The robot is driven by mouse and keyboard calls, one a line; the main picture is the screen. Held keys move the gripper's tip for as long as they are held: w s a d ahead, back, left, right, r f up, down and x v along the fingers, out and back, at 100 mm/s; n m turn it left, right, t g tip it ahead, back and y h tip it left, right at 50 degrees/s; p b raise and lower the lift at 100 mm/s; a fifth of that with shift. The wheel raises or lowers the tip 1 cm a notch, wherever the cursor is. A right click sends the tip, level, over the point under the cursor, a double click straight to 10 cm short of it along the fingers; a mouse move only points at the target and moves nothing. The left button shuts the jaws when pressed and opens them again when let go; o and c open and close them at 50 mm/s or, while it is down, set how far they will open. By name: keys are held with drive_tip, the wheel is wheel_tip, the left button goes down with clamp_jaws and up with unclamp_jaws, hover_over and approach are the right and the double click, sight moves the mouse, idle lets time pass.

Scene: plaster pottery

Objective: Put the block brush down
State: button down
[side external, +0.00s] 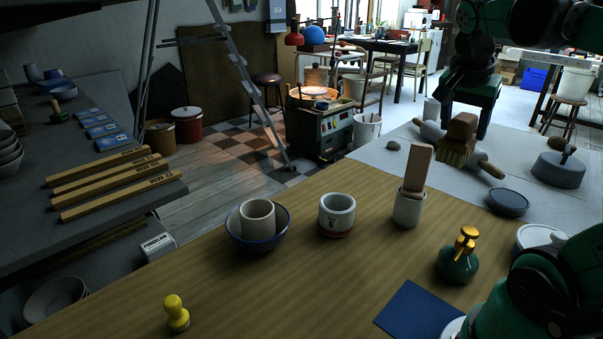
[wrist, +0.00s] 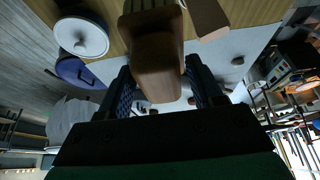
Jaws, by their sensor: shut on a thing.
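The block brush has a brown wooden block (side external: 462,127) and pale yellow bristles (side external: 455,152) pointing down. It hangs upright below my gripper (side external: 462,106) in the side view, over the grey work surface at the upper right. In the wrist view the brown block (wrist: 158,68) sits between the two dark fingers of my gripper (wrist: 157,92), which are shut on it. I cannot tell whether the bristles touch anything below.
A wooden handled tool (side external: 487,168) lies by the brush. A dark round dish (side external: 508,201), a grey weight (side external: 558,169), a white cup (side external: 408,207) with an upright wooden piece (side external: 417,167) and a green sprayer (side external: 458,258) stand around. Clear wood lies left of the sprayer.

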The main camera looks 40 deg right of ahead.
drive_tip(key=w+a+f+n+t+y, duration=0.2)
drive_tip(key=w+a+n, duration=0.5)
drive_tip(key=w+n, duration=0.15)
drive_tip(key=w+a+f+n+t+y, duration=0.1)
drive_tip(key=w+a+f+n+t, duration=0.15)
drive_tip(key=w+a+n, duration=0.65)
drive_tip(key=w+d+f+m+g+h, duration=0.1)
drive_tip(key=w+d+f+m, duration=0.2)
drive_tip(key=d, duration=0.5)
drive_tip(key=w+d+f+m+g+h, duration=0.1)
drive_tip(key=w+d+f+m, duration=0.1)
drive_tip(key=d+m, duration=0.55)
drive_tip(key=w+d+f+m+g+h, duration=0.1)
drive_tip(key=w+d+f+m, duration=0.15)
drive_tip(key=d, duration=0.75)
drive_tip(key=f, duration=0.6)
drive_tip(key=shift+s+a+f, duration=0.1)
drive_tip(key=shift+a+f, duration=0.1)
drive_tip(key=shift+f, duration=0.4)
drive_tip(key=shift+c, duration=0.7)
unclamp_jaws()
drive_tip(key=shift+f, duration=0.15)
